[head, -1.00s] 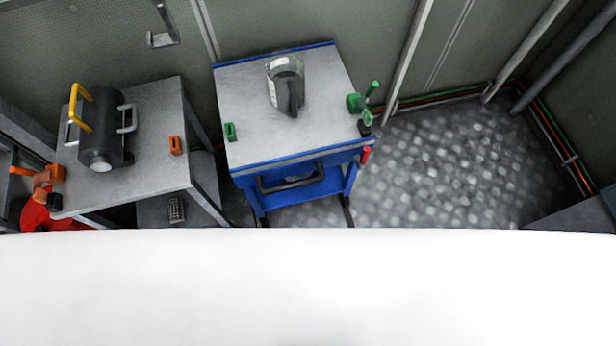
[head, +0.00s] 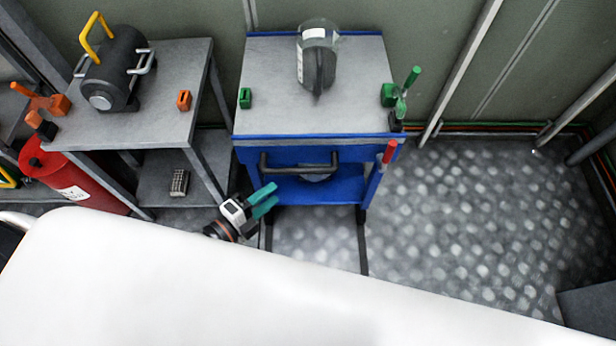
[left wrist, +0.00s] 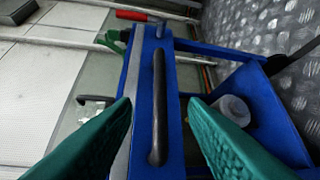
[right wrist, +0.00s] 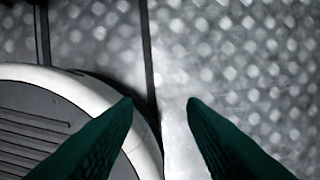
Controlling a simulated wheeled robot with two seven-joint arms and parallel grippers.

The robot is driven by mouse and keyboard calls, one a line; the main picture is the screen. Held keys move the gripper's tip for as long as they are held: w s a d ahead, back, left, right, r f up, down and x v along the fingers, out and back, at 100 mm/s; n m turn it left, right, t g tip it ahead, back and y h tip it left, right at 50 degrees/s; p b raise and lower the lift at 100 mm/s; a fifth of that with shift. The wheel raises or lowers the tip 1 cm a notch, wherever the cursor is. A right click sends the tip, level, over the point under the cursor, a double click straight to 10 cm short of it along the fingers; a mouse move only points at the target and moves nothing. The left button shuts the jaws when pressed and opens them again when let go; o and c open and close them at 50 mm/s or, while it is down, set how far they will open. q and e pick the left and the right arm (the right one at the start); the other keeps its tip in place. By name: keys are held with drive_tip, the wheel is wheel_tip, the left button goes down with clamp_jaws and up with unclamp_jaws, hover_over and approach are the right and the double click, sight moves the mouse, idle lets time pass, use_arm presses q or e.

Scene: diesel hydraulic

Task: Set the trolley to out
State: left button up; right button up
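The trolley (head: 320,148) is blue with a grey top and stands against the back wall, right of a grey table. A dark bar handle (head: 300,168) runs across its front; it also shows in the left wrist view (left wrist: 159,110). My left gripper (head: 268,198) is open and empty, low in front of the trolley's left side, below the handle. In the left wrist view the handle lies ahead between the two green fingers (left wrist: 161,102), apparently not touched. My right gripper (right wrist: 160,102) is open and empty above the floor; the head view does not show it.
A glass jug-like vessel (head: 317,60) stands on the trolley top. The grey table (head: 150,125) at left carries a black cylinder (head: 112,68). A red cylinder (head: 75,180) stands below it. Dark floor strips (head: 364,240) run out from the trolley. The patterned floor (head: 470,230) at right is clear.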

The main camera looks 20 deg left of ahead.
sight(302, 169)
use_arm(q)
drive_tip(key=x, duration=1.1)
drive_tip(key=shift+w+d+f, duration=0.1)
drive_tip(key=shift+w, duration=0.25)
drive_tip(key=shift+c, duration=0.4)
clamp_jaws()
